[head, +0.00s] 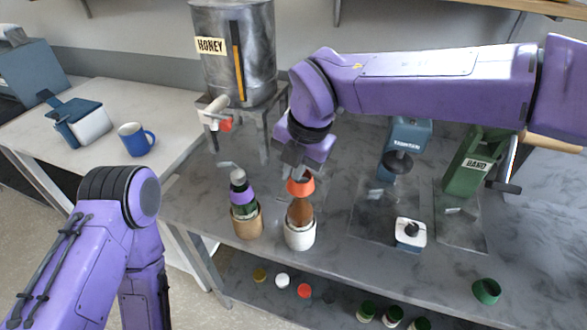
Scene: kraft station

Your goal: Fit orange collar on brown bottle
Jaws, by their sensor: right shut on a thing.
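The brown bottle (299,213) stands upright in a white holder (300,238) on the grey workbench. An orange collar (301,186) is at the bottle's top, directly under my right gripper (300,174). The right gripper is shut on the collar, its fingers partly hidden by the wrist. I cannot tell whether the collar is around the neck or just above it. My left arm comes in at the left, and its gripper is not in view.
Left of the brown bottle, a green bottle with a purple collar (243,198) stands in a tan holder (248,225). A honey tank (235,55) stands behind. A blue press (405,140) and a green press (475,160) stand at right. Several caps lie on the lower shelf.

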